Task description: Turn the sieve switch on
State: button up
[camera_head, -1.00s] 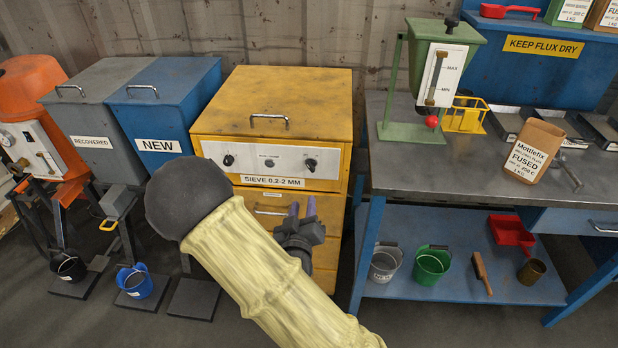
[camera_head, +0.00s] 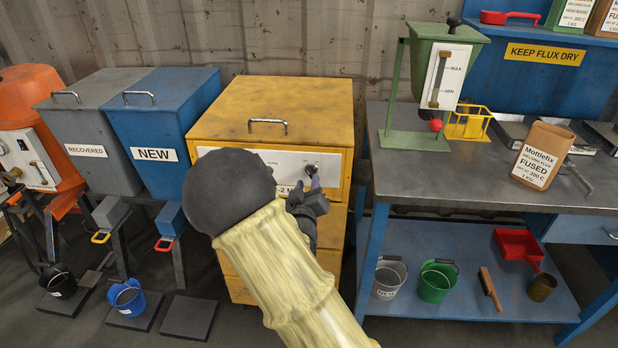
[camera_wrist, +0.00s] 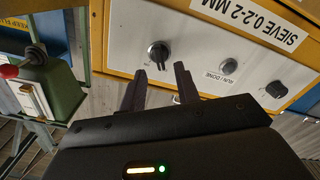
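The yellow sieve cabinet (camera_head: 265,100) stands in the middle of the head view, with a white control panel (camera_wrist: 200,45) on its front. A rotary switch knob (camera_wrist: 158,53) sits at the panel's right end in the head view and is seen just beyond my fingertips in the wrist view. A small round RUN / DONE fitting (camera_wrist: 229,66) and a second black knob (camera_wrist: 277,89) are farther along the panel. My gripper (camera_wrist: 163,72) is open and empty, its two fingers pointing at the panel. In the head view my arm hides the panel's left part.
A blue workbench (camera_head: 430,175) stands right of the sieve, with a green hopper (camera_head: 440,70) on it. Blue NEW (camera_head: 165,120) and grey RECOVERED (camera_head: 85,120) bins stand to the left. Buckets sit on the bench's lower shelf (camera_head: 450,250).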

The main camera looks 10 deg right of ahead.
aim_at(309, 174)
jog(key=x, duration=0.4)
jog(key=shift+w, duration=0.1)
jog(key=c, duration=0.6)
jog(key=shift+c, duration=0.2)
